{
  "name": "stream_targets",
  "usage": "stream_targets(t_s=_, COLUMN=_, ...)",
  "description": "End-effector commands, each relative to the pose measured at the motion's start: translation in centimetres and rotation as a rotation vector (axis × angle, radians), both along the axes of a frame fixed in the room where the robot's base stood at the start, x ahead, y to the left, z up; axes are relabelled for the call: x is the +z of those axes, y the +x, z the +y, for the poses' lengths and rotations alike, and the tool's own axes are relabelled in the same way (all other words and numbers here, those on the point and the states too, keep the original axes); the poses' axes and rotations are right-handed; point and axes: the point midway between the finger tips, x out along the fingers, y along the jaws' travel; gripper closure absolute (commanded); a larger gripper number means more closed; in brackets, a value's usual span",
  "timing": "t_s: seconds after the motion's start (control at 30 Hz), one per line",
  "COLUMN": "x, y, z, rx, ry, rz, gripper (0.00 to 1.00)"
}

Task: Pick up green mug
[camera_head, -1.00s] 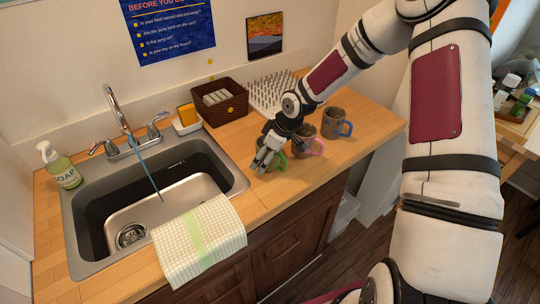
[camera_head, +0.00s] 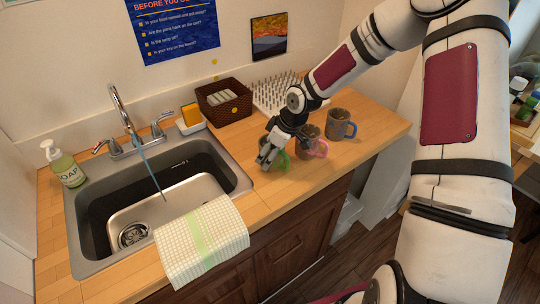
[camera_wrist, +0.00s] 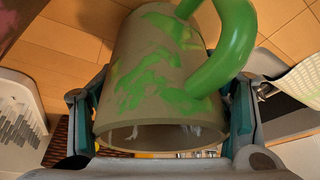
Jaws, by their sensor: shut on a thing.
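The green mug is a grey-brown cup with green splashes and a green handle. In the wrist view the green mug (camera_wrist: 155,75) fills the middle, with its rim toward the bottom of the picture and its handle at upper right. My gripper (camera_wrist: 162,112) has one finger on each side of the mug and is shut on it. In the head view my gripper (camera_head: 268,157) is at the counter's front right of the sink, and only part of the green mug (camera_head: 281,161) shows beside the fingers. Whether the mug touches the counter is unclear.
A mug with a pink handle (camera_head: 320,149) stands close to the right of my gripper. A blue-handled mug (camera_head: 339,122) stands further right. The sink (camera_head: 240,183) and checked towel (camera_head: 200,240) lie left. A brown basket (camera_head: 225,105) and spiked rack (camera_head: 272,95) are behind.

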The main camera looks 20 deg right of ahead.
Motion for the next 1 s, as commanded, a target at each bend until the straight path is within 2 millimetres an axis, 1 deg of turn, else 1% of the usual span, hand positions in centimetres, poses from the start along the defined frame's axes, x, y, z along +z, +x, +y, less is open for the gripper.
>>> stream_targets(t_s=0.1, x=1.9, y=0.2, z=-0.1, rx=-0.002, ry=-0.002, rz=-0.006, gripper=0.91)
stream_targets(t_s=0.13, x=2.3, y=0.0, z=-0.1, rx=-0.001, ry=-0.001, rz=-0.006, gripper=0.92)
stream_targets(t_s=0.2, x=2.2, y=-1.9, z=0.2, rx=0.002, ry=-0.003, rz=0.000, gripper=0.92)
stream_targets(t_s=0.37, x=2.6, y=-5.8, z=0.5, rx=0.000, ry=-0.003, rz=-0.002, gripper=0.92)
stream_targets(t_s=0.5, x=3.0, y=-9.4, z=0.8, rx=0.000, ry=-0.004, rz=-0.003, gripper=0.92)
stream_targets(t_s=0.6, x=3.2, y=-11.7, z=1.1, rx=0.001, ry=-0.002, rz=-0.003, gripper=0.92)
stream_targets(t_s=0.7, x=3.4, y=-13.4, z=1.3, rx=-0.001, ry=-0.002, rz=-0.004, gripper=0.92)
stream_targets(t_s=0.8, x=3.5, y=-14.6, z=1.4, rx=0.000, ry=-0.002, rz=-0.004, gripper=0.92)
stream_targets(t_s=1.0, x=3.5, y=-15.8, z=1.6, rx=0.000, ry=-0.001, rz=-0.004, gripper=0.92)
